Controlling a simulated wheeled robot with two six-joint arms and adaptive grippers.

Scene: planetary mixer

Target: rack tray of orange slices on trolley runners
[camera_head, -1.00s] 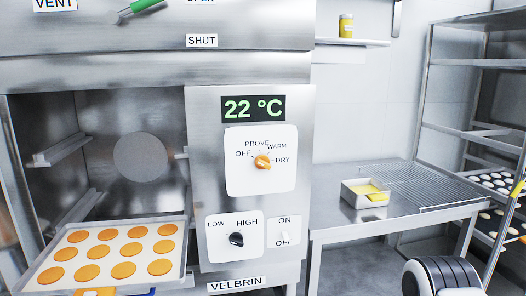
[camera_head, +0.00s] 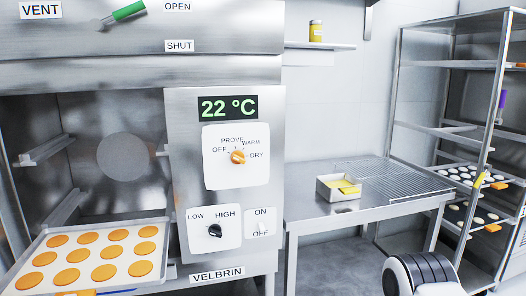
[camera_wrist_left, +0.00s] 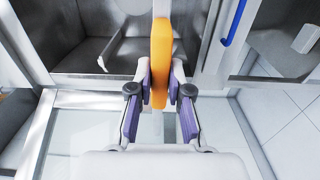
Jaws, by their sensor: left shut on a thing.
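The tray (camera_head: 162,253) of round orange slices (camera_head: 104,272) is at the lower left of the head view, at the mouth of the open cabinet (camera_head: 75,110). It looks about level, and its near edge is cut off. My left gripper (camera_wrist_left: 160,92) is shut on an upright orange grip (camera_wrist_left: 161,50) in the wrist view. A small orange piece (camera_head: 85,293) shows at the tray's near edge, at the bottom of the head view. The wheeled trolley (camera_head: 398,100) with its runners stands at the far right.
A steel table (camera_head: 310,207) between cabinet and trolley carries a small metal pan (camera_head: 338,190) and a wire rack (camera_head: 385,178). The cabinet's control panel (camera_head: 180,150) stands right of the tray.

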